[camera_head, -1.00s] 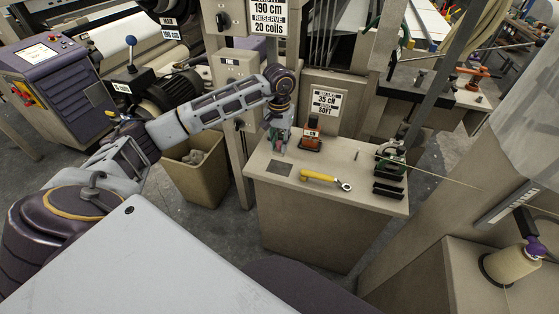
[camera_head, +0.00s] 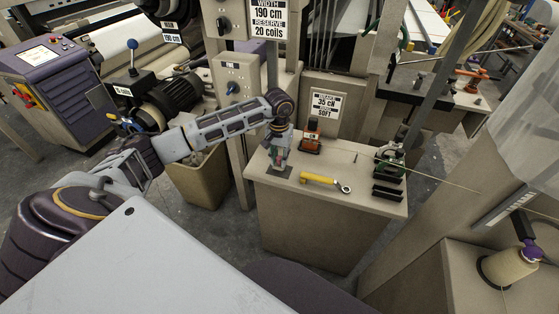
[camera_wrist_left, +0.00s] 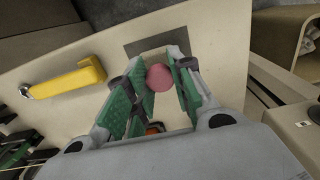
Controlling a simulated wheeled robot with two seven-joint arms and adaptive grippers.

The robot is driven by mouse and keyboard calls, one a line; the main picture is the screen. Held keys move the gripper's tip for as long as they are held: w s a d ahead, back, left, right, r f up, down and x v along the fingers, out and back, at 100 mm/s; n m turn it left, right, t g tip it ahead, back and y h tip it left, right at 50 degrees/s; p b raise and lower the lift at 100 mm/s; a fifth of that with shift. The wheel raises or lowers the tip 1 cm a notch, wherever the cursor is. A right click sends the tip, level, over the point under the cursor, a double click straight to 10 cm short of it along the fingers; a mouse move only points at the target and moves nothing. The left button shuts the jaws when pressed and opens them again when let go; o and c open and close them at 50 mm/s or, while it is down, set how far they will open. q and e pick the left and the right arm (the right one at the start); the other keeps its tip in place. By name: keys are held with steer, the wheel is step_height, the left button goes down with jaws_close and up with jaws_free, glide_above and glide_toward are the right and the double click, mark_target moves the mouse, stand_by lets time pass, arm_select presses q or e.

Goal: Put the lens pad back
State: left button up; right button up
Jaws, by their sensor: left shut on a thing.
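My left gripper (camera_head: 279,167) is over the left part of the beige bench top (camera_head: 335,205), just above a dark square patch (camera_head: 286,176). In the left wrist view its green-padded fingers (camera_wrist_left: 156,85) are shut on a round pink thing (camera_wrist_left: 160,78), which looks like the lens pad. The dark square (camera_wrist_left: 150,45) lies just beyond the fingertips there. The gripper hides part of the square in the head view. I cannot tell whether the pad touches the bench. My right gripper is not in view.
A yellow-handled tool (camera_head: 318,179) lies right of the gripper. An orange device (camera_head: 311,142) stands behind it. A green device (camera_head: 391,158) and black holders (camera_head: 387,191) are at the bench's right. A tan bin (camera_head: 200,183) stands on the floor at left.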

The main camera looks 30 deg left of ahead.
mark_target(279, 158)
arm_select(q)
steer(key=shift+f, duration=0.95)
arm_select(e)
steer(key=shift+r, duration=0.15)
arm_select(q)
steer(key=shift+f, duration=0.1)
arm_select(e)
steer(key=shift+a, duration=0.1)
arm_select(q)
steer(key=o, duration=0.9)
steer(key=shift+r, duration=0.75)
steer(key=shift+r+b, duration=0.75)
steer(key=shift+r, duration=4.65)
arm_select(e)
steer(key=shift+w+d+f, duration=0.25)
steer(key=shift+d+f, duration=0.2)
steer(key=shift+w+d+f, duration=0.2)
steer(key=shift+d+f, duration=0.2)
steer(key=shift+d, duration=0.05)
